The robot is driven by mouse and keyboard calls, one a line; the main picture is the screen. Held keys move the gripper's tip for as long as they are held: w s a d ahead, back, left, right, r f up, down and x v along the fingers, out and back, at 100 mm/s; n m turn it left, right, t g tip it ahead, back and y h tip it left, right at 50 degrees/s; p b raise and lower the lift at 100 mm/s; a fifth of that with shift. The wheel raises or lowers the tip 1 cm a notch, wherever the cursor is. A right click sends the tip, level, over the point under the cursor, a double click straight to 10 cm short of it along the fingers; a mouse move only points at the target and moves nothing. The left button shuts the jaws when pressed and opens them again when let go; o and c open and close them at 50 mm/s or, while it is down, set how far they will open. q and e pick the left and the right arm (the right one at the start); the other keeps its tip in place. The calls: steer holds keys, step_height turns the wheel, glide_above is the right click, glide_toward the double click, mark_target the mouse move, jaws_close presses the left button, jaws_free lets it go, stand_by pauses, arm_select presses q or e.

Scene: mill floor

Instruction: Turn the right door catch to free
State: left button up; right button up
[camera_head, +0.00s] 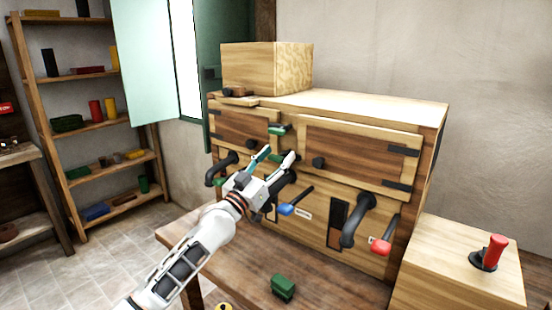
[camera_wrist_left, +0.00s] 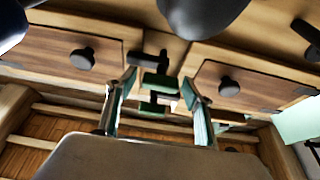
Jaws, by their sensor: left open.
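The right door (camera_head: 350,150) is a brown wooden panel with a dark knob and black hinges on a wooden cabinet. It is shut. Green catches (camera_head: 279,130) sit beside its left edge; a lower one is partly behind my fingers. My left gripper (camera_head: 277,156) is open and empty, in front of the lower catch. In the left wrist view, which is turned over, green catch parts (camera_wrist_left: 156,82) and a dark bar (camera_wrist_left: 150,63) lie between the two spread fingers (camera_wrist_left: 155,108). Whether a finger touches the catch I cannot tell. My right gripper is not in view.
A dark curved handle with a grip (camera_head: 357,220), a red-ended lever (camera_head: 380,246) and a blue-ended lever (camera_head: 295,204) stick out below the doors. A green block (camera_head: 283,287) lies on the bench. A box with a red lever (camera_head: 495,250) stands at right.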

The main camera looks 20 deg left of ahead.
arm_select(q)
steer(key=shift+c, duration=0.2)
steer(key=c, duration=1.1)
